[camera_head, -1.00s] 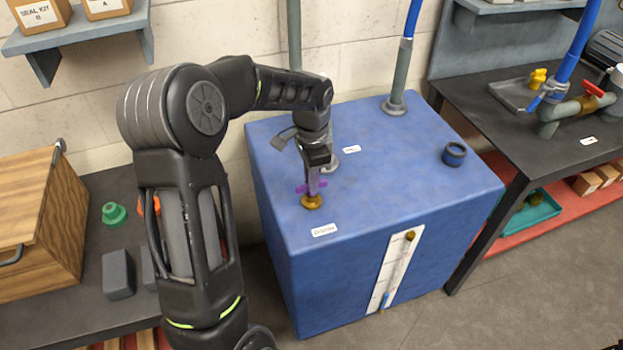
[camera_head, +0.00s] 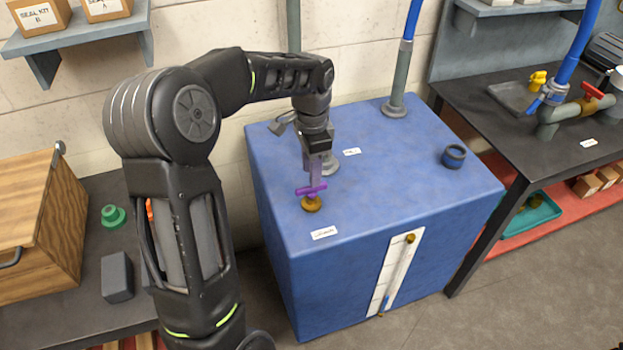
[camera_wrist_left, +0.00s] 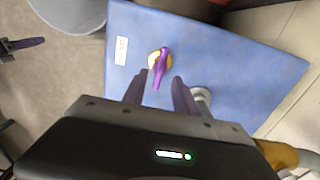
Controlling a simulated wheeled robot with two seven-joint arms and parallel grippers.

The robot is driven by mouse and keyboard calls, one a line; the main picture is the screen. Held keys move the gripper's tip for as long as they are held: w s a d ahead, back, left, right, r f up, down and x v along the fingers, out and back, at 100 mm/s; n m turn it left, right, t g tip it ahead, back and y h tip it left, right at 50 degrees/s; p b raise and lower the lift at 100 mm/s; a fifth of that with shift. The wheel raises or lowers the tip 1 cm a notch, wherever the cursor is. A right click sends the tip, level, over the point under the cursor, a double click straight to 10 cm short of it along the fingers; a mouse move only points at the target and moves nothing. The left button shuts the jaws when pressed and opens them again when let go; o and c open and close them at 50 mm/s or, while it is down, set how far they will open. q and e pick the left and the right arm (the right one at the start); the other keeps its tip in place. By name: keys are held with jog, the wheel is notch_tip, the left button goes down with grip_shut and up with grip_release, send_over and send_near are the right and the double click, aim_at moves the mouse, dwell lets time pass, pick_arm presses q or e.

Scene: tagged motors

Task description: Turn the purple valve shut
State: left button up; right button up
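The purple valve handle (camera_head: 311,190) sits on a brass fitting (camera_head: 311,204) on top of the blue tank (camera_head: 400,190), near its front-left corner. In the left wrist view the purple handle (camera_wrist_left: 161,66) lies just past my fingertips, roughly between their lines. My left gripper (camera_head: 315,180) points down at the handle, with its fingers close to it. In the left wrist view its two fingers (camera_wrist_left: 158,80) are spread with a gap between them. I cannot tell whether they touch the handle. A dark finger-like part (camera_wrist_left: 22,46) at the left edge appears to be my right gripper.
A grey pipe (camera_head: 397,95) rises at the tank's back, and a dark blue ring (camera_head: 454,155) stands at its right. A white gauge strip (camera_head: 396,272) is on the front. A bench with a red-handled valve (camera_head: 592,91) is at right, a wooden box (camera_head: 40,225) at left.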

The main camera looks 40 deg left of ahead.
pick_arm(q)
jog(key=shift+r, duration=1.7)
